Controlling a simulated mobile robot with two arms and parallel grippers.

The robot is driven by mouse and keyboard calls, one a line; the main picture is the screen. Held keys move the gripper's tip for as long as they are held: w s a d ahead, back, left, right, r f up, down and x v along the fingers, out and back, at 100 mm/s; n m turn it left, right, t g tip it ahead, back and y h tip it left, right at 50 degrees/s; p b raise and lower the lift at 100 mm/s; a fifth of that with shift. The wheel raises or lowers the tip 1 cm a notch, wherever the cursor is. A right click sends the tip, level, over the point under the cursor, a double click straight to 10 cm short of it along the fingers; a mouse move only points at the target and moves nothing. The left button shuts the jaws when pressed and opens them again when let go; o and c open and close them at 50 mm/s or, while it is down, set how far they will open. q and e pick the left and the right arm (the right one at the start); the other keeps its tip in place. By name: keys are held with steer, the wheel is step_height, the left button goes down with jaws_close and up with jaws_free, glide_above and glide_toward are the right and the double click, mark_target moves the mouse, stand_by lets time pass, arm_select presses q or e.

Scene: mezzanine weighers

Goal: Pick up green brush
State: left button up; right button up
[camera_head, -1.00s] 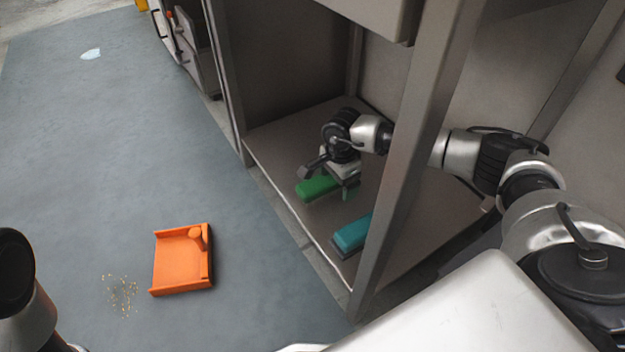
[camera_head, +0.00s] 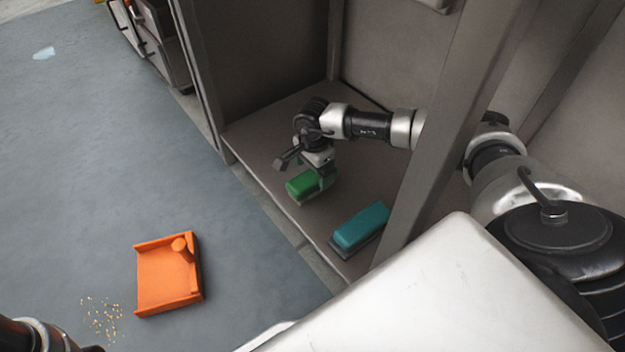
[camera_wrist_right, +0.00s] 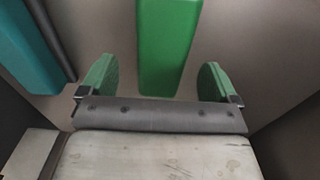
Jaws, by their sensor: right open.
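The green brush (camera_head: 301,184) lies on the shelf near its front edge. My right gripper (camera_head: 317,176) is over the brush's right end in the head view, pointing down. In the right wrist view, the green brush (camera_wrist_right: 167,45) lies lengthwise ahead, in line with the space between the two green-padded fingers of the right gripper (camera_wrist_right: 157,82). The fingers are spread, with gaps on both sides of the brush. Only part of my left arm shows at the bottom left; its gripper is out of view.
A teal brush (camera_head: 361,226) lies on the same shelf, nearer to me; it also shows in the right wrist view (camera_wrist_right: 22,42). A grey upright post (camera_head: 432,150) stands in front of my right arm. An orange dustpan (camera_head: 165,278) and scattered crumbs (camera_head: 102,318) are on the floor.

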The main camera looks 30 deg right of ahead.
mark_target(313, 175)
step_height(313, 175, down, 5)
steer(key=b, duration=0.4)
steer(key=shift+w+a, duration=0.1)
steer(key=shift+w, duration=0.05)
steer(key=shift+r, duration=0.1)
steer(key=c, duration=1.1)
